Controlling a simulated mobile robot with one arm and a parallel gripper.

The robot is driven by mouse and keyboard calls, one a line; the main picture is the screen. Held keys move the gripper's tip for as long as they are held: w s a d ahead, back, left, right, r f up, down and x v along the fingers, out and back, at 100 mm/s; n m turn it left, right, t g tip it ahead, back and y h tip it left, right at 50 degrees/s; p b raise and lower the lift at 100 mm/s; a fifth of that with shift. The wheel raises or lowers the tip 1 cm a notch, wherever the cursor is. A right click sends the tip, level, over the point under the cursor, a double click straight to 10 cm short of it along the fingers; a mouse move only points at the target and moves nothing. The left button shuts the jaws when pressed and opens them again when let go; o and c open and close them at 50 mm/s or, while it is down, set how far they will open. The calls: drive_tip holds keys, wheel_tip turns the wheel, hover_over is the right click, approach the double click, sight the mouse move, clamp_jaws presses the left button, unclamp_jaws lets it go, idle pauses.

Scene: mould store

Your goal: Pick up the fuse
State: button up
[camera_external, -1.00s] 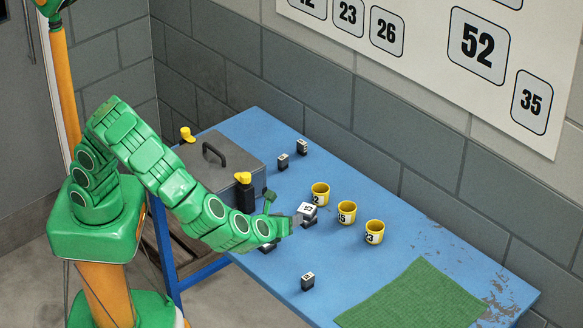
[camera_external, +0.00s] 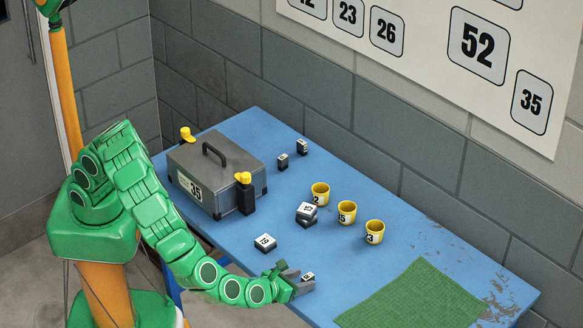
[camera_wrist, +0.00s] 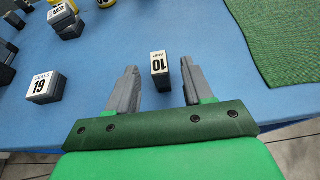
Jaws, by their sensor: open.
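The fuse (camera_wrist: 160,64) is a small dark block with a white label reading "10 AMP", standing on the blue table in the wrist view. My gripper (camera_wrist: 159,72) is open, its two grey fingers on either side of the fuse, with a gap showing on both sides. The fuse's far end reaches past the fingertips. In the external view, the fuse (camera_external: 308,276) shows at the table's front edge, its lower part hidden by my gripper (camera_external: 300,282).
A block labelled 19 (camera_external: 265,243) lies left of the fuse; stacked blocks (camera_external: 306,216) and yellow cups (camera_external: 346,212) stand behind. A green mat (camera_external: 415,300) lies to the right. A grey toolbox (camera_external: 200,178) is at the left. Two small dark blocks (camera_external: 283,161) stand at the back.

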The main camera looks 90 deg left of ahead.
sight(313, 280)
drive_tip(key=shift+x, duration=2.6)
drive_tip(key=shift+r, duration=0.1)
drive_tip(key=shift+c, duration=0.3)
clamp_jaws()
